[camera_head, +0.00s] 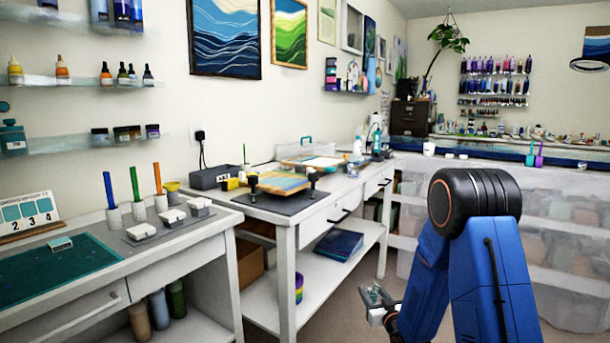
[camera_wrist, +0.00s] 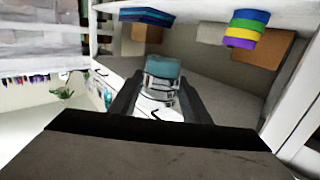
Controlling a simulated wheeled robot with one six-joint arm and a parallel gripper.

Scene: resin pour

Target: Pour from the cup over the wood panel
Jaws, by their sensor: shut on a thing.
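My gripper (camera_wrist: 158,84) is shut on a clear cup (camera_wrist: 162,68) with teal showing at its far end. The cup sits between the two dark fingers. In the head view my gripper (camera_head: 382,308) is low, right of the white bench, and the cup shows small and unclear there. The wood panel (camera_head: 282,183), with blue, green and tan bands, lies raised above a dark mat on that bench, between black supports. My gripper is apart from the panel, to its right and lower in the picture.
The white bench has a lower shelf (camera_head: 318,268) with a dark blue flat item (camera_head: 338,244). A nearer table at left holds a green mat (camera_head: 58,268) and upright coloured tubes. Translucent drawers (camera_head: 560,215) stand at right. Floor shows between bench and drawers.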

